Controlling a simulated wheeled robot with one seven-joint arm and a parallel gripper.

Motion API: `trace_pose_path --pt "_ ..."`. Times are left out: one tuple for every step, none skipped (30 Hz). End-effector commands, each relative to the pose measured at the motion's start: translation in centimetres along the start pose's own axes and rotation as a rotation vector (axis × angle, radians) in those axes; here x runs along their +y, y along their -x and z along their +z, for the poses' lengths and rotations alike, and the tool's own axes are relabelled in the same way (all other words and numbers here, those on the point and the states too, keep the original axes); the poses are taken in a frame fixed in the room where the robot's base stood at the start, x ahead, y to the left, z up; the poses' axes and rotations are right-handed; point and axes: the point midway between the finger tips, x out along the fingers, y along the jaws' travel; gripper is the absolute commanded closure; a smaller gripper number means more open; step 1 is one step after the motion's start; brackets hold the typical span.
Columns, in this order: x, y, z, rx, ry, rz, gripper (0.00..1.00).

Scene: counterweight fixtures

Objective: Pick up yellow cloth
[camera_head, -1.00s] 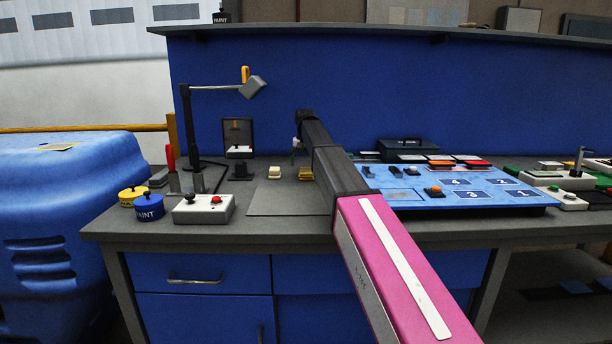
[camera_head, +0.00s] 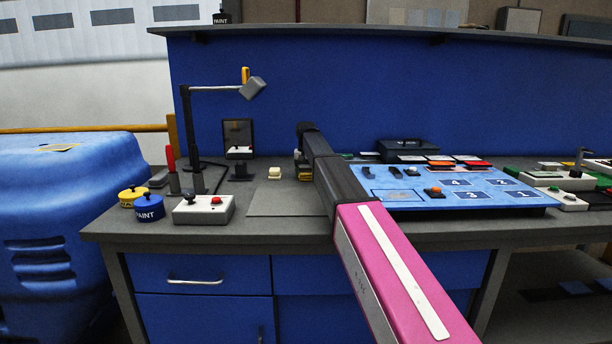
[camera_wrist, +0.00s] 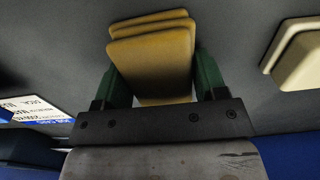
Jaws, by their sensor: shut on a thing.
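The yellow cloth (camera_wrist: 152,62) looks like a folded stack of flat layers. In the wrist view it sits between the two green fingers of my gripper (camera_wrist: 160,78), one finger on each side. My gripper is shut on it. In the head view the cloth (camera_head: 305,175) shows as a small yellow patch at the counter top, partly covered by my arm. The gripper (camera_head: 300,162) is there too, small and mostly hidden. I cannot tell whether the cloth touches the counter.
A blue numbered board (camera_head: 450,203) is to the right. A black lamp (camera_head: 190,130), paint pots (camera_head: 150,208) and a switch box (camera_head: 203,209) stand left. A grey mat (camera_head: 285,200) in front is bare.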

Motion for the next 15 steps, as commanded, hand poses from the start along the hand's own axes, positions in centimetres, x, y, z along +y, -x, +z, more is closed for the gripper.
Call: trace_pose_path --pt "0.0 0.0 0.0 0.000 0.000 0.000 0.58" --pt "0.0 0.1 0.0 0.000 0.000 0.000 0.58" --pt "0.0 0.2 0.0 0.000 0.000 0.000 0.58" --pt "0.0 0.2 0.0 0.000 0.000 0.000 0.58" --pt "0.0 0.4 0.0 0.001 0.000 0.000 0.58" --pt "0.0 0.6 0.0 0.001 0.000 0.000 0.58" --pt "0.0 0.9 -0.1 0.001 0.000 0.000 0.58" --pt "0.0 1.1 -0.1 0.001 0.000 0.000 0.58" --pt "0.0 1.6 -0.1 0.002 0.000 0.000 0.58" --pt "0.0 2.0 -0.1 0.002 0.000 0.000 0.58" --pt "0.0 2.5 -0.1 0.002 0.000 0.000 0.58" --pt "0.0 3.2 -0.1 0.002 0.000 0.000 0.58" --pt "0.0 3.9 -0.1 0.002 0.000 0.000 0.58" --pt "0.0 4.5 -0.1 0.003 0.000 -0.001 0.58" --pt "-0.9 4.9 1.0 0.002 0.002 -0.001 0.58"
